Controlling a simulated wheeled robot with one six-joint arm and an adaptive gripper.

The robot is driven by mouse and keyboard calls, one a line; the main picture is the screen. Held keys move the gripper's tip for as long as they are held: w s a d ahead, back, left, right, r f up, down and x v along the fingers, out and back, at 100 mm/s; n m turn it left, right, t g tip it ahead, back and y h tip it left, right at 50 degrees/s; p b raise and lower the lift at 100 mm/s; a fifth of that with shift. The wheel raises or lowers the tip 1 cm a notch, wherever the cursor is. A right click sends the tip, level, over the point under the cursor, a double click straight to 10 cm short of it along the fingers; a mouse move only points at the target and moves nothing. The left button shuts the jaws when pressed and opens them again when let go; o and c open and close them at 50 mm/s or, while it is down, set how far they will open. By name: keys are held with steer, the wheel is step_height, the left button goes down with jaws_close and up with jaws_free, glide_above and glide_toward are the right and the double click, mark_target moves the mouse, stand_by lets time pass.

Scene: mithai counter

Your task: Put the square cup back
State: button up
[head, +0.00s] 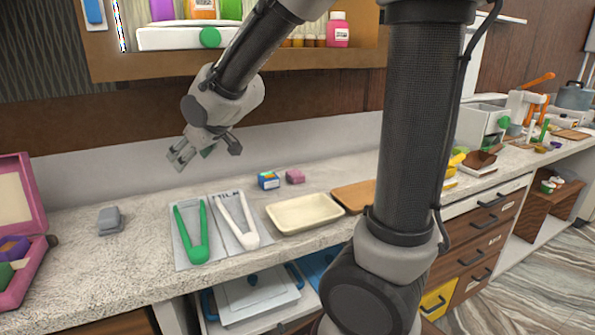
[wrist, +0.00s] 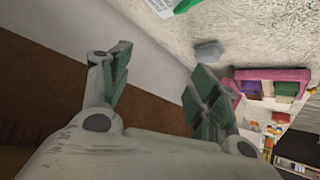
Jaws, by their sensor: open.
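My gripper (head: 207,152) is open and empty, raised above the back of the counter; in the wrist view its two fingers (wrist: 160,70) are spread with nothing between them. I cannot make out a thing that is surely the square cup. A small grey object (head: 109,221) stands on the counter at the left, between the pink box and the green tongs. It also shows in the wrist view (wrist: 208,53), beyond the fingers and apart from them. It is too small to tell whether it is a cup.
An open pink box (head: 36,262) with coloured pieces stands far left. Green tongs (head: 188,230) and white tongs (head: 238,222) lie on mats. A cream tray (head: 303,213), small boxes (head: 268,180) and a wooden board (head: 352,195) lie right. A shelf (head: 120,62) hangs above.

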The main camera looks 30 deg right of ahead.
steer(key=s+d+r+m+g+h, duration=0.2)
steer(key=s+d+m+h, duration=0.1)
steer(key=s+d, duration=0.9)
steer(key=s+d+m+g, duration=0.1)
steer(key=s+d, duration=0.1)
steer(key=s, duration=0.3)
steer(key=s+d+g, duration=0.1)
steer(key=s+d, duration=0.1)
steer(key=s, duration=0.3)
steer(key=s+d+f+m, duration=0.1)
steer(key=s+d, duration=0.1)
steer(key=s, duration=0.4)
steer(key=shift+d+m+g+h, duration=0.3)
steer(key=shift+d+g, duration=0.05)
steer(key=shift+g, duration=0.05)
steer(key=shift+w, duration=0.1)
